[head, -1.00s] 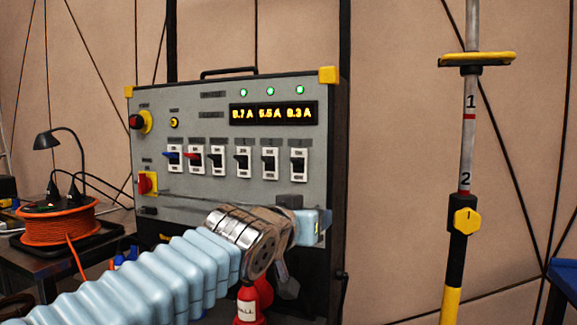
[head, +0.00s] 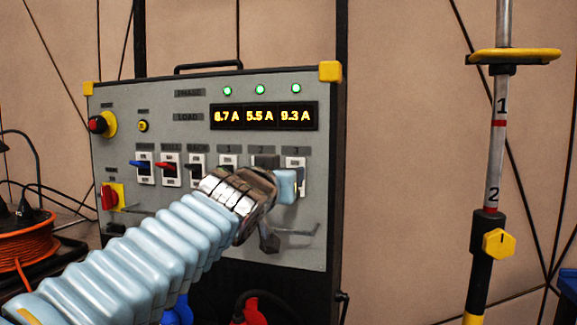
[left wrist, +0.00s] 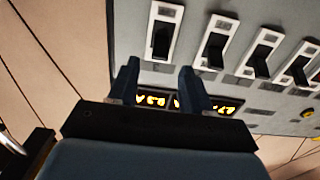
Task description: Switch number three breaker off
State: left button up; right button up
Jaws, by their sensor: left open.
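Breaker number three (head: 299,165) is the rightmost white-framed switch in the row on the grey panel. In the head view its lower part is hidden by my left gripper (head: 286,186). In the left wrist view, which shows the panel upside down, breaker three (left wrist: 162,16) is the leftmost switch, with a black lever. My left gripper (left wrist: 160,82) is open and empty, its two fingers apart below that switch in the picture. I cannot tell whether a finger touches the panel. My right gripper is not in view.
Breaker one (head: 229,160) and breaker two (head: 266,161) sit to the left, with blue-, red- and black-levered switches further left. A lit display (head: 264,116) is above. A red rotary switch (head: 109,196) is at far left. A striped pole (head: 496,150) stands right.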

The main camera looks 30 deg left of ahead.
pick_arm(q)
jog(key=shift+p+x, duration=0.3)
jog(key=shift+x, duration=1.75)
grip_shut()
